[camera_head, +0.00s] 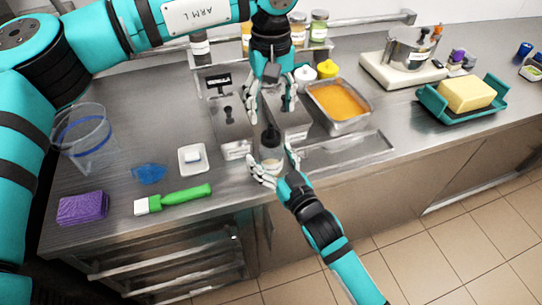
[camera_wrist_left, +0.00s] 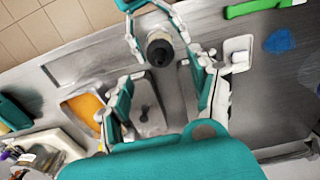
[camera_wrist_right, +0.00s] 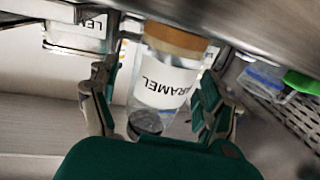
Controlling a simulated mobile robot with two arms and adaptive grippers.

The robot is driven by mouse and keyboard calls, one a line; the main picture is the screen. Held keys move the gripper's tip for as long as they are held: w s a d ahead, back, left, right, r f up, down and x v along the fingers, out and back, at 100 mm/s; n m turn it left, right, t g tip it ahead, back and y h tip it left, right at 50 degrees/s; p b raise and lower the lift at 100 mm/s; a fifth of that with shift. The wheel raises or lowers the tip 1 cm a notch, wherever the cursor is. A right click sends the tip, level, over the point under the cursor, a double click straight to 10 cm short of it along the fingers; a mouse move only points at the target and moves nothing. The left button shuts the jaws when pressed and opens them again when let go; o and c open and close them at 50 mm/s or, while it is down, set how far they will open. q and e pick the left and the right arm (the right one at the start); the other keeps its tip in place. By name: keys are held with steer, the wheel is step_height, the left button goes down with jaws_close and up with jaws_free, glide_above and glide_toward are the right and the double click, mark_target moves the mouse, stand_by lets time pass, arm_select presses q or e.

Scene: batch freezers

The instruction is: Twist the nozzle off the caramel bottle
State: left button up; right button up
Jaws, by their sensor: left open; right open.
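The caramel bottle (camera_head: 270,155) is a clear bottle with a white label, standing at the counter's front edge. In the right wrist view the bottle (camera_wrist_right: 163,85) shows its CARAMEL label upside down, with brown contents at one end. Its dark nozzle (camera_head: 270,136) points up; in the left wrist view the nozzle (camera_wrist_left: 160,50) shows from above. My right gripper (camera_head: 274,165) is open, with its fingers on either side of the bottle; contact is unclear. My left gripper (camera_head: 271,112) is open and empty, pointing down above and behind the nozzle.
A steel pan of orange filling (camera_head: 340,103) and yellow- and white-topped bottles (camera_head: 327,69) stand behind to the right. A white dish (camera_head: 194,159), green-handled brush (camera_head: 180,197), purple sponge (camera_head: 83,208) and clear container (camera_head: 84,138) lie left. A butter tray (camera_head: 440,107) stands far right.

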mark_target(271, 126)
jaws_close()
arm_select(q)
steer(key=m, duration=0.8)
steer(key=shift+m, duration=0.4)
steer(key=shift+f, duration=4)
steer(key=shift+c, duration=0.4)
